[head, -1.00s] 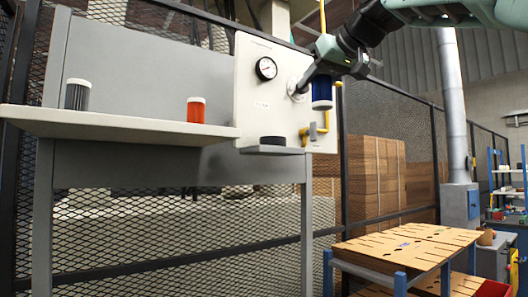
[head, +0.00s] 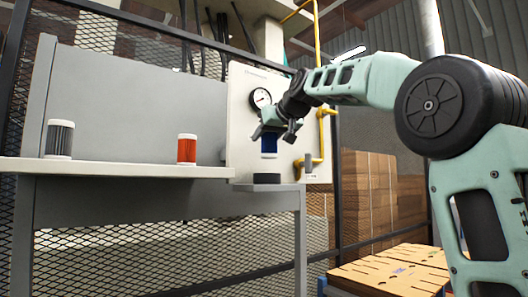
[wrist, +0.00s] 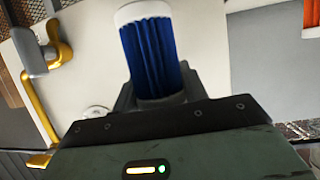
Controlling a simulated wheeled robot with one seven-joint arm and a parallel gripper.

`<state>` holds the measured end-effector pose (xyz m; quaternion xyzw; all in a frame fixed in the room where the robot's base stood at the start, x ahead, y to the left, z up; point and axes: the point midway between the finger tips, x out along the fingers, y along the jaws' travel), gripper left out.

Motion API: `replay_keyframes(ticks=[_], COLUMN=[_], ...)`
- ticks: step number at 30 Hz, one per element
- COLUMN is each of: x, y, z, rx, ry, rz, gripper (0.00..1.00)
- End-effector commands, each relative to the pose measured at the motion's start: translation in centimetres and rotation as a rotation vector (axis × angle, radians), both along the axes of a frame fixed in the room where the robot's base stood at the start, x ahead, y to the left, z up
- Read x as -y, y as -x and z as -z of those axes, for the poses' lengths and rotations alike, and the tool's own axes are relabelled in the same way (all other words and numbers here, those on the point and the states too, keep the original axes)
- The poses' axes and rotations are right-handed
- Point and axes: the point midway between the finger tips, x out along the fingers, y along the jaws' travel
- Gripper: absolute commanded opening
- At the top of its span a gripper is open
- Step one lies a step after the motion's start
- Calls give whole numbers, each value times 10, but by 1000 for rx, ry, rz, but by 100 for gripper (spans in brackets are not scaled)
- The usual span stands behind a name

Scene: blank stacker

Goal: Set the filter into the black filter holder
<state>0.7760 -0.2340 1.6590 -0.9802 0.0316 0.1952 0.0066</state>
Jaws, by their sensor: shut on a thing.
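A blue pleated filter (head: 269,144) with white end caps hangs upright from my gripper (head: 272,132). The gripper is shut on its upper part. In the wrist view the blue filter (wrist: 152,48) sticks out past the gripper's dark front edge, its white end cap away from the gripper; the fingers are mostly hidden. The black filter holder (head: 267,178) is a short black disc on a small shelf of the white panel. In the head view the filter is above the holder and roughly in line with it, with a clear gap between them.
A grey filter (head: 59,139) and an orange filter (head: 187,149) stand on the shelf (head: 120,167) at left. A gauge (head: 261,97) and yellow pipe (head: 322,135) are on the white panel (head: 240,120). A wooden-topped table (head: 395,272) stands at lower right.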

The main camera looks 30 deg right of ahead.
Motion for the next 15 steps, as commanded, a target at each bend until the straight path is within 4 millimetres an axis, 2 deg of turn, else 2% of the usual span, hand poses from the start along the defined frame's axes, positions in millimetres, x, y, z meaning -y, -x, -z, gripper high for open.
replay_keyframes(ticks=[2, 3, 6, 15], x=[0, 0, 1, 1], y=[-16, -13, -11, -11], z=[-4, 7, 21, 46], rx=[-1, -1, -1, -2], ry=[0, 0, 0, 0], rz=[-2, 0, 1, 0], gripper=[17, 17, 17, 17])
